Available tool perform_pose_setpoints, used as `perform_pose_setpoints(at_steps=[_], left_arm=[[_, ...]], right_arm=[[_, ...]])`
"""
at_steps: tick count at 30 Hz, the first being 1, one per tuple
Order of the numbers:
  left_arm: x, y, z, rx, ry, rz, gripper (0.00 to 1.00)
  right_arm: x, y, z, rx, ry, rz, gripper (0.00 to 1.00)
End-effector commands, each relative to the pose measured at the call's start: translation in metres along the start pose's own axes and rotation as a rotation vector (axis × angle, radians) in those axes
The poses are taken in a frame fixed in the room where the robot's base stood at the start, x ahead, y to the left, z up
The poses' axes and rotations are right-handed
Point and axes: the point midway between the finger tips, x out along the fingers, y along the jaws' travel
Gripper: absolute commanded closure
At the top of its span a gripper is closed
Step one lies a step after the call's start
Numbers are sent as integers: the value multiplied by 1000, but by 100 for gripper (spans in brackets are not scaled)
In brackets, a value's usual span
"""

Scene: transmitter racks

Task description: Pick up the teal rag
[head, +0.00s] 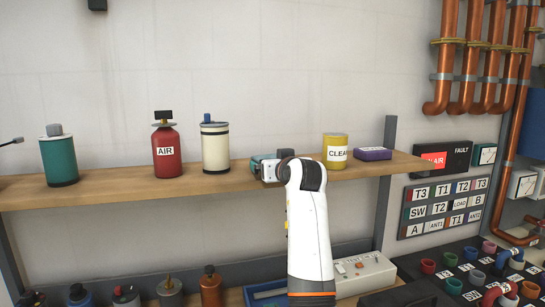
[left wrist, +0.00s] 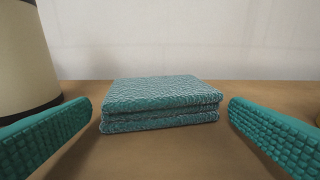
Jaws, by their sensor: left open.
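The teal rag (left wrist: 160,104) is a folded, textured stack lying flat on the wooden shelf, seen in the left wrist view. My left gripper (left wrist: 159,112) is open, with one teal-padded finger on each side of the rag. Gaps show between the rag and both fingers, and the rag lies ahead of and between them. In the head view my left gripper (head: 264,168) is at the shelf, between the cream canister and the yellow can. My own wrist and gripper largely hide the rag there. My right gripper is not in view.
On the wooden shelf (head: 110,194) stand a teal canister (head: 59,158), a red AIR bottle (head: 165,148), a cream canister (head: 215,148), a yellow can (head: 335,151) and a purple block (head: 373,154). The cream canister (left wrist: 24,60) is close to my gripper's left finger.

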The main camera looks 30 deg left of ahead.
Motion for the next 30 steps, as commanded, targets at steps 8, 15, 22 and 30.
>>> perform_pose_setpoints(at_steps=[8, 15, 22, 30], left_arm=[[31, -2, 14, 2, 3, 1, 0], [54, -3, 9, 0, 1, 0, 0], [54, -3, 8, -1, 1, -1, 3], [54, -3, 8, 0, 2, -1, 25]], right_arm=[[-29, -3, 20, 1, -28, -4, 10], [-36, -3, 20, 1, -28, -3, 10], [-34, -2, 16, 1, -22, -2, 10], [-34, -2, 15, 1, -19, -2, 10]])
